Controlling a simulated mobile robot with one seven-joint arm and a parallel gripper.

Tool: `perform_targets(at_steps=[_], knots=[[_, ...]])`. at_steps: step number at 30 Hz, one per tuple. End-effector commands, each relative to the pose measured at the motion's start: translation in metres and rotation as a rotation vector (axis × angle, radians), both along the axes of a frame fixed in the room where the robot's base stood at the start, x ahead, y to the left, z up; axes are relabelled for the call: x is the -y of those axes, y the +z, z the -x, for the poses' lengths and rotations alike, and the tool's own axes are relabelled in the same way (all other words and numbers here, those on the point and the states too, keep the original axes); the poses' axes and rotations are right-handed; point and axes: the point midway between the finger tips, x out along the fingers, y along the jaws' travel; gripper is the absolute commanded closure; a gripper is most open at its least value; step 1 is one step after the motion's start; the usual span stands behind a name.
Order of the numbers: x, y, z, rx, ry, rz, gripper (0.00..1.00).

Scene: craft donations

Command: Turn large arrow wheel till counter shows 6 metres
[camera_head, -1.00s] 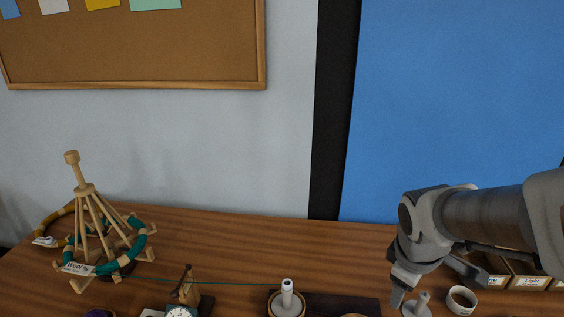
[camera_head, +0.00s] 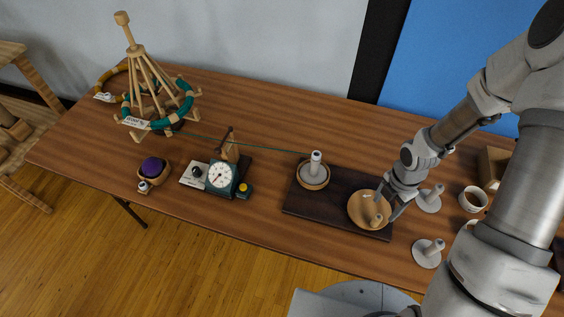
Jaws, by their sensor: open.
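The large wooden wheel (camera_head: 358,207) lies flat at the right end of a dark base board (camera_head: 330,202). A peg-like handle (camera_head: 376,219) stands on it, near its right side. No arrow on the wheel can be made out. My gripper (camera_head: 387,204) is open at the wheel's right edge, beside the handle; I cannot tell if it touches. The counter (camera_head: 220,177) is a dark green box with a round white dial, left of the board. Its needle reading is too small to tell. A bobbin (camera_head: 315,167) stands at the board's left end, with a green thread running to it.
A wooden yarn swift (camera_head: 140,75) with green yarn stands at the back left. A purple ball in a bowl (camera_head: 153,168) sits near the front left. Grey pegged discs (camera_head: 427,253) and a white ring (camera_head: 473,199) lie right of the wheel. The table's middle front is bare.

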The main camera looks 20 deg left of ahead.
Motion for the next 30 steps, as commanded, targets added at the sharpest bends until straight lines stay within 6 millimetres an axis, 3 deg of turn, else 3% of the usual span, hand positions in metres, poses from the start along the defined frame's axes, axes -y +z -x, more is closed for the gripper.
perform_targets(at_steps=[8, 24, 30], knots=[[0.0, -0.018, 0.0, -0.001, 0.002, -0.001, 0.32], [0.0, -0.08, 0.0, 0.0, 0.0, 0.0, 0.32], [0.0, -0.089, 0.0, 0.0, 0.0, 0.0, 0.32]])
